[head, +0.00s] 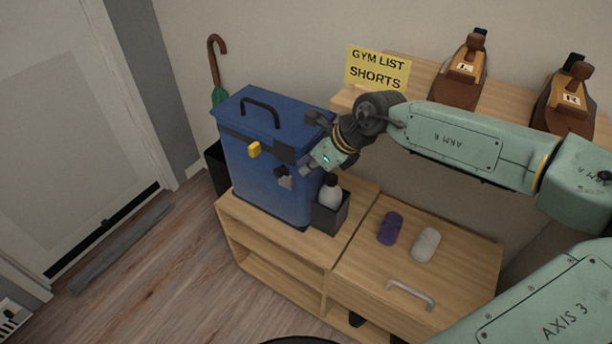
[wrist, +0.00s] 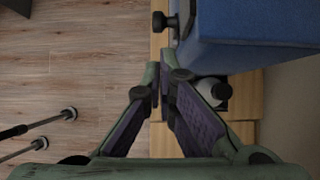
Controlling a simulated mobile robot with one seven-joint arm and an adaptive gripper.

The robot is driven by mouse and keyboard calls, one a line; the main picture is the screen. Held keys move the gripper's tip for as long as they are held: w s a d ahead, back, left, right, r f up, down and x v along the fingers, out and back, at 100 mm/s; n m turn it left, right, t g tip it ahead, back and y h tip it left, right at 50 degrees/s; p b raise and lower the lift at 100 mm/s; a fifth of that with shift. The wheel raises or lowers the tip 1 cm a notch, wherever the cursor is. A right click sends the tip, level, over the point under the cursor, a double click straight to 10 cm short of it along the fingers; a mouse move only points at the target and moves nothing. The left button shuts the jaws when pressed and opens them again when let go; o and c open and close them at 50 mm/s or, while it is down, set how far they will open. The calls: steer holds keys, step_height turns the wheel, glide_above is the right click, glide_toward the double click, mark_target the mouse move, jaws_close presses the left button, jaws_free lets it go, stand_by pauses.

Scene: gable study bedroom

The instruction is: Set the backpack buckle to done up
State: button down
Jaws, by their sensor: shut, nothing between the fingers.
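The blue backpack (head: 262,180) stands upright on the low wooden cabinet, with a black handle on top. A yellow piece (head: 254,150) sits on its front on a dark strap. A dark knob-like piece (head: 284,172) sticks out lower down on the front, nearer my gripper; I cannot tell whether the buckle is done up. In the wrist view the backpack (wrist: 250,22) fills the upper right, and a black knob-like piece (wrist: 172,25) juts from its side. My gripper (head: 306,170) is shut and empty beside the backpack's front right edge. Its fingertips (wrist: 160,82) are apart from the black piece.
A dark box holding a pale bottle (head: 330,190) stands close below my gripper. A purple case (head: 390,228) and a grey one (head: 425,244) lie on the cabinet top. A shelf (head: 425,72) is behind my arm. The floor (head: 160,265) at left is mostly clear.

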steer(key=b+v, duration=0.1)
steer(key=v, duration=0.6)
steer(key=shift+r, duration=0.35)
